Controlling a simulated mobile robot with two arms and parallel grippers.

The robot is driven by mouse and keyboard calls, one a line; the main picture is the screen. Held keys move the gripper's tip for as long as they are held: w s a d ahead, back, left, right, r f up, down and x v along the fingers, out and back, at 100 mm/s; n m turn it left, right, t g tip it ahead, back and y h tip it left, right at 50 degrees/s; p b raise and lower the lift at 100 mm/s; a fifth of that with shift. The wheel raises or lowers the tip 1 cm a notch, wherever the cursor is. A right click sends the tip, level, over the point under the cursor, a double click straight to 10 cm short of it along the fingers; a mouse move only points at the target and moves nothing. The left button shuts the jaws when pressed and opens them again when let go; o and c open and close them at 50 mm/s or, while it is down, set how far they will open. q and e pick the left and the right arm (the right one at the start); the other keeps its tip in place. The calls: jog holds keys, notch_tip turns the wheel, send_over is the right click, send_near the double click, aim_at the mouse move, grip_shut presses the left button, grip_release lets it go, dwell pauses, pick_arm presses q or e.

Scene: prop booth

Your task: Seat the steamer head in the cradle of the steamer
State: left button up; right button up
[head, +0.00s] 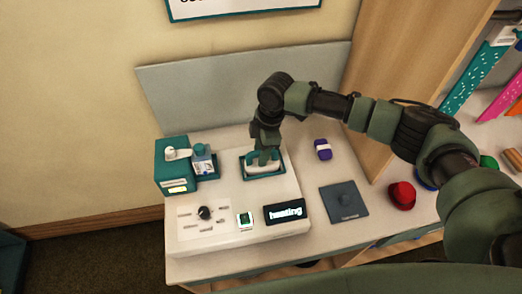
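My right gripper (264,158) points down at a pale, rounded piece (263,168), which looks like the steamer head. This piece lies within a teal-rimmed holder (248,178), likely the cradle, on the white console (222,232). The fingers cover part of the piece, and I cannot tell whether they grip it or only touch it. I also cannot tell whether the piece is fully down in the holder. The console's black display (284,211) reads "heating". My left gripper is out of view.
A teal box (172,178) with a white top fitting and a small bottle-like item (203,160) stand at left. A purple and white item (322,149), a dark flat pad (344,201) and a red rounded item (401,195) lie at right. A grey panel rises behind.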

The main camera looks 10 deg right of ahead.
jog(key=shift+d+r, duration=0.1)
jog(key=shift+r, duration=0.25)
jog(key=r, duration=0.2)
jog(key=r+b, duration=0.1)
jog(key=r, duration=0.1)
jog(key=d+r+b, duration=0.1)
jog(key=r, duration=0.2)
